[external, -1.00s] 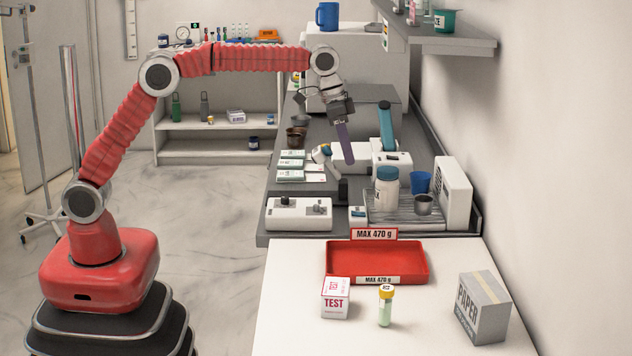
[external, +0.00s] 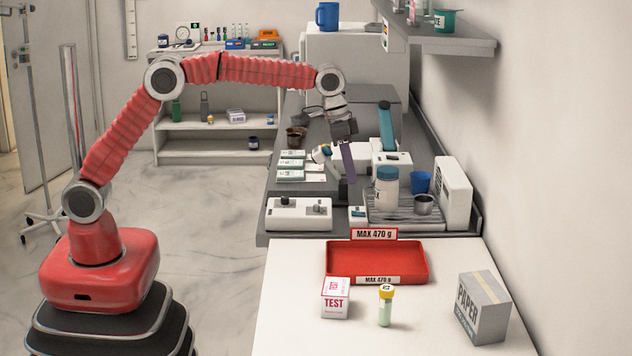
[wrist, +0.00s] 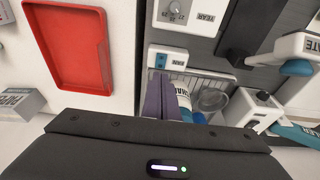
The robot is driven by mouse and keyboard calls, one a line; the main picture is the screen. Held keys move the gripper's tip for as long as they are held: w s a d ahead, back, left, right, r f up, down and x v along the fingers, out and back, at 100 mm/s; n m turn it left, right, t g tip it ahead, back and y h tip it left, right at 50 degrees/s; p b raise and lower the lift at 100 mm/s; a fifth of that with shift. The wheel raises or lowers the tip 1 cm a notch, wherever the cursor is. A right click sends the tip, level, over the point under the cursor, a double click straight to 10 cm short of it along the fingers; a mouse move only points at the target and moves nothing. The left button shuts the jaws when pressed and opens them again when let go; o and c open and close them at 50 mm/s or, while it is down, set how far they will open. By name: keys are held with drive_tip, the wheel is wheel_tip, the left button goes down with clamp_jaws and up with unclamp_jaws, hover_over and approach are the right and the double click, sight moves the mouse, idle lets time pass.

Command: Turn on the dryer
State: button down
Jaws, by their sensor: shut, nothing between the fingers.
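A wire drying rack (external: 400,222) stands on the grey counter, with a white slatted unit (external: 454,192) at its right end. A small white box (external: 357,215) with a blue-green switch sits at the rack's left front; it also shows in the wrist view (wrist: 167,60), with a label I cannot read surely. My gripper (external: 350,182) points down with its purple fingers shut and empty. Its tips are above and behind the small box, left of a white bottle with a blue cap (external: 387,187). In the wrist view my gripper (wrist: 163,76) appears just beside that box; contact is not visible.
A teal-handled device (external: 386,125) stands behind. A red tray (external: 376,262) lies in front. Space above the counter front is free.

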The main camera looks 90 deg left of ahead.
sight(360, 213)
drive_tip(key=x, duration=0.5)
drive_tip(key=s+x, duration=0.1)
drive_tip(key=x, duration=0.1)
drive_tip(key=shift+f, duration=0.7)
drive_tip(key=shift+s+f, duration=0.1)
drive_tip(key=shift+f, duration=0.1)
drive_tip(key=shift+w+r, duration=0.3)
drive_tip(key=shift+w, duration=0.4)
